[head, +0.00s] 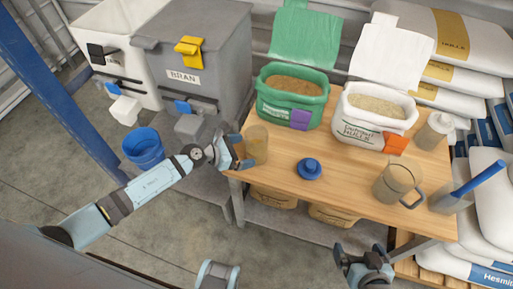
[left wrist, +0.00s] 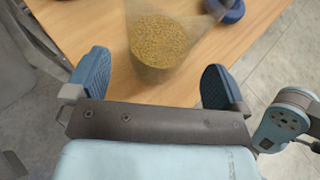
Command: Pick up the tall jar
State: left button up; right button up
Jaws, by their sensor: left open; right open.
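A clear tall jar (head: 258,144) with yellow-brown grain in it stands at the left end of the wooden table. In the left wrist view the jar (left wrist: 158,42) is just ahead of my left gripper (left wrist: 155,85), roughly between the lines of its two blue fingers, with no contact to be seen. My left gripper (head: 238,152) is open beside the jar at the table's left edge. My right gripper (head: 365,262) is open and empty, in front of the table's near edge. A round blue lid (head: 308,170) lies to the right of the jar.
A green sack (head: 268,113) and a white sack (head: 352,128) stand behind the jar. A clear jug (head: 393,178), a pale bottle (head: 433,132) and a container with a blue-handled tool (head: 478,180) stand at the right. A grey BRAN hopper (head: 215,50) and blue bucket (head: 143,148) are left.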

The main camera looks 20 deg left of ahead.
aim_at(246, 149)
pick_arm(q)
jog(key=x, duration=0.4)
jog(key=shift+w+d, duration=0.15)
pick_arm(e)
jog(key=shift+w+d+r, duration=0.1)
jog(key=shift+r, duration=0.05)
pick_arm(q)
jog(key=shift+c, duration=0.7)
jog(key=shift+r, duration=0.1)
jog(key=c, duration=0.9)
jog(key=shift+r, duration=0.1)
notch_tip(246, 149, up, 20)
jog(key=p, duration=0.6)
pick_arm(e)
jog(key=r, duration=0.3)
jog(key=shift+s+d, duration=0.25)
jog(key=shift+s, duration=0.15)
